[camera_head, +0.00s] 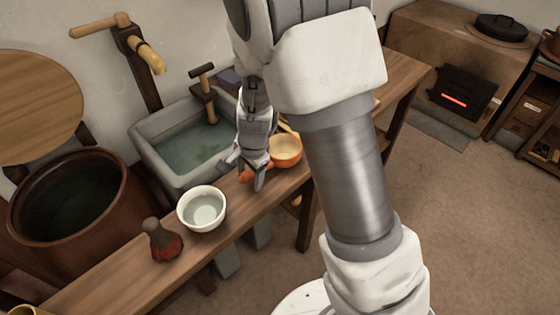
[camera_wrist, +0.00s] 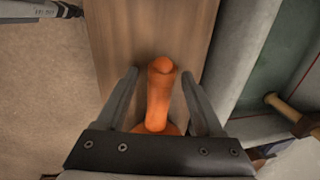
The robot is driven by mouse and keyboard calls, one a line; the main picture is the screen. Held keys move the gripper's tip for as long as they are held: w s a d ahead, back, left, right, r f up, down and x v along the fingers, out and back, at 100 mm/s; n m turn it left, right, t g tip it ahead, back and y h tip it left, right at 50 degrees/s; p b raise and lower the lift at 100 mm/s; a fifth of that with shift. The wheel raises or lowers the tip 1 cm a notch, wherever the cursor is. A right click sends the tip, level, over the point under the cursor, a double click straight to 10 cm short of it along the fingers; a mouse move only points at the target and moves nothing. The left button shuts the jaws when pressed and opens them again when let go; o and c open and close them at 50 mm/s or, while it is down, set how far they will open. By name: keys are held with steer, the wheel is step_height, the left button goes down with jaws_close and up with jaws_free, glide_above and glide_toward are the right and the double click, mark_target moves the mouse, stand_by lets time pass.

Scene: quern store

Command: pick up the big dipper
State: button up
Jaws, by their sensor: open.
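An orange dipper with a pale inside (camera_head: 287,149) lies on the wooden bench, its short orange handle (camera_wrist: 160,92) pointing toward the white bowl. My gripper (camera_head: 245,176) is over the handle, pointing down. In the wrist view the two fingers of my gripper (camera_wrist: 159,76) stand apart, one on each side of the handle, with a gap on both sides. The dipper's cup is mostly hidden behind the gripper's body in the wrist view. A yellow item (camera_head: 288,128) shows partly behind the dipper; I cannot tell what it is.
A white bowl (camera_head: 202,209) and a dark red-brown brush-like object (camera_head: 163,241) stand on the narrow bench (camera_head: 110,277). A stone sink with water (camera_head: 190,152) and a large brown vat (camera_head: 112,190) are behind it. Open floor (camera_head: 475,215) lies to the right.

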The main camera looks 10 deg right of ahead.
steer(key=shift+r, duration=0.1)
jaws_close()
stand_by(0.4)
